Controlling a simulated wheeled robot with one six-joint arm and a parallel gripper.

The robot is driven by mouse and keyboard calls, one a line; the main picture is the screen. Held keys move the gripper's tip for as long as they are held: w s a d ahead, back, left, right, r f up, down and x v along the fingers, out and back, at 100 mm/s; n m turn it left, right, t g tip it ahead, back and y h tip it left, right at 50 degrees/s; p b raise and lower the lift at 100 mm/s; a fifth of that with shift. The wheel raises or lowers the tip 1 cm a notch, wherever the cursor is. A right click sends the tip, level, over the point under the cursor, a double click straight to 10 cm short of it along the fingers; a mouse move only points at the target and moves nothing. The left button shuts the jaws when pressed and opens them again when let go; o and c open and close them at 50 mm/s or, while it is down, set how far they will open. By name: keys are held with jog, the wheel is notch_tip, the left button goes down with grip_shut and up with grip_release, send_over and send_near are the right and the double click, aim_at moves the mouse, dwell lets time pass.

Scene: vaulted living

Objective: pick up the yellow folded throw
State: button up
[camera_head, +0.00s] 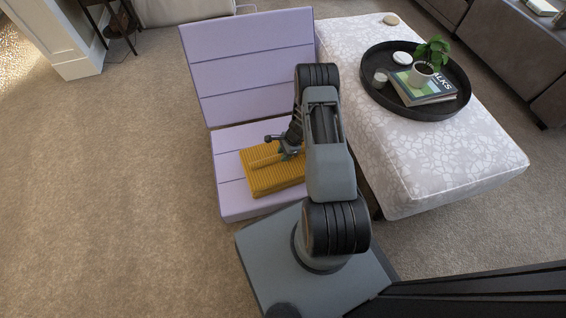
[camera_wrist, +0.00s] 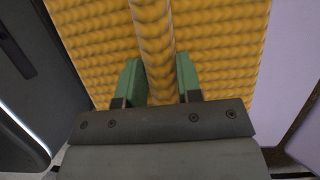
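The yellow folded throw (camera_head: 262,181) lies flat on the seat of the lilac folding chair or bench (camera_head: 228,171). A raised rolled ridge runs across its top. My gripper (camera_head: 283,147) is at the throw, pointing down at this ridge. In the wrist view the ribbed yellow throw (camera_wrist: 95,45) fills most of the picture. The two green fingers of my gripper (camera_wrist: 158,80) stand on either side of the ridge and appear to touch both its sides. The throw looks still resting on the seat. My arm hides its right part in the head view.
The lilac backrest (camera_head: 250,65) stands behind the seat. A white patterned ottoman (camera_head: 430,165) is close on the right, with a black round tray (camera_head: 385,98) holding a book, a plant cup and small items. Carpet (camera_head: 110,190) is clear on the left.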

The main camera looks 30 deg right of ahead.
grip_shut()
dwell(0.9)
